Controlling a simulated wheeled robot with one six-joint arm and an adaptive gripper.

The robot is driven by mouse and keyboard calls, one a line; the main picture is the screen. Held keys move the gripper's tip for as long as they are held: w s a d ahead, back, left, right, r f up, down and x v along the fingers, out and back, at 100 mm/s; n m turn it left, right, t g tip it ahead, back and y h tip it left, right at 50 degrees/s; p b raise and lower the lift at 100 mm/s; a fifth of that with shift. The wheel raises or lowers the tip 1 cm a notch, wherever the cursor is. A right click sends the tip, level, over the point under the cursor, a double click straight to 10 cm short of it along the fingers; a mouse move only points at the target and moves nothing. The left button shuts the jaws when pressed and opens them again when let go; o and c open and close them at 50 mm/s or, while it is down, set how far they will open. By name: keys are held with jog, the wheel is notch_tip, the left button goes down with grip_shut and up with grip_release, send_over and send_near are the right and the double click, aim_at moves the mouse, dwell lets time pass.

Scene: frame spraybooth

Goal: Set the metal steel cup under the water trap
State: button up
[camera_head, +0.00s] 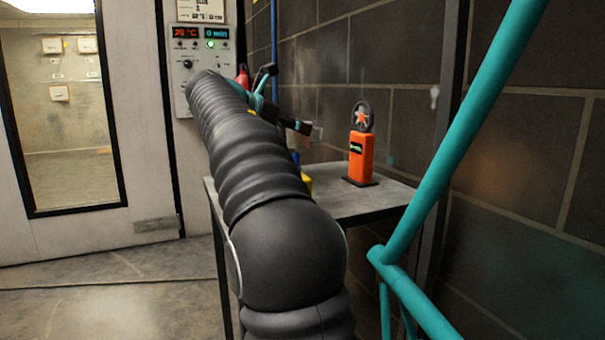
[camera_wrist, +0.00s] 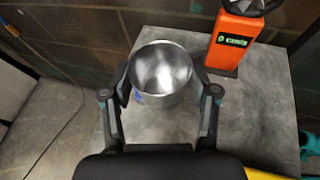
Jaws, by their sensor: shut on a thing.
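The metal steel cup (camera_wrist: 163,75) is in the middle of the wrist view, open mouth up, with its bright inside showing. My gripper (camera_wrist: 166,92) has one finger on each side of the cup and is shut on it. The cup is over the grey table top; I cannot tell if its base touches the table. A small blue patch shows at the cup's lower left side. In the head view my arm hides the cup. I cannot make out the water trap in either view.
An orange device (camera_wrist: 234,42) with a black wheel stands on the grey table (camera_wrist: 255,110), right of the cup; it also shows in the head view (camera_head: 361,158). A brick wall (camera_head: 400,50) lies behind. A teal tube frame (camera_head: 455,140) stands at right. A control panel (camera_head: 203,60) hangs beyond.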

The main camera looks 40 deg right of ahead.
jog(key=shift+f+b, duration=1.05)
jog(key=shift+f, duration=2.8)
jog(key=shift+f, duration=0.1)
jog(key=o, duration=1.3)
